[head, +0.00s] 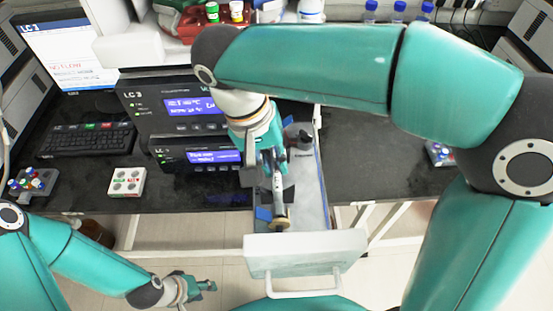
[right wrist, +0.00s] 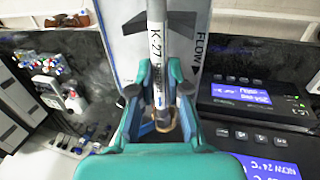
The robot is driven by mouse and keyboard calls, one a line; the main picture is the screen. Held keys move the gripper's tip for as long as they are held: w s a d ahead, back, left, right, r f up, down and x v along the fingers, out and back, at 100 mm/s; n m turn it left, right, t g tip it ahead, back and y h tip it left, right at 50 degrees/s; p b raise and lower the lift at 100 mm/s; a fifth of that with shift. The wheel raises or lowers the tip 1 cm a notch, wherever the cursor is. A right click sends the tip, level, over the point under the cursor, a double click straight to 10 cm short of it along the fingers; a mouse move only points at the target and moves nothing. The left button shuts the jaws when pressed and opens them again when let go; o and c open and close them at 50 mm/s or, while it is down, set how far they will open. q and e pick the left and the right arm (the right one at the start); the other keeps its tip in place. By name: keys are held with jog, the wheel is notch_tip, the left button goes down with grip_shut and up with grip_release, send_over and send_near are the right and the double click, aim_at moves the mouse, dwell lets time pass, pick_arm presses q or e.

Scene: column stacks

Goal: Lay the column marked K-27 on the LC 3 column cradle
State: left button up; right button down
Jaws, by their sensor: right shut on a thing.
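The column marked K-27 (right wrist: 156,45) is a slim metal tube with a white label. My right gripper (right wrist: 160,95) is shut on it. In the head view, the column (head: 277,195) hangs over the open drawer (head: 312,195), with its tan end towards the drawer front. My right gripper (head: 270,160) hides its far part. A pale surface marked FLOW (right wrist: 200,45) with a dark arrow lies behind the column in the right wrist view. I cannot tell whether the column touches it, nor make out the cradle. My left gripper (head: 197,289) is low, away from the bench; its jaw opening is unclear.
The LC 3 instrument stack (head: 150,100) stands directly left of the drawer. The dark bench right of the drawer (head: 370,160) is mostly clear.

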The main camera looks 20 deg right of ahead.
jog(key=shift+f+b, duration=0.35)
jog(key=shift+f, duration=0.15)
jog(key=c, duration=1.1)
grip_release()
jog(key=shift+o, duration=0.2)
jog(key=v, duration=1.1)
jog(key=shift+a+r, duration=0.15)
jog(key=shift+r, duration=0.25)
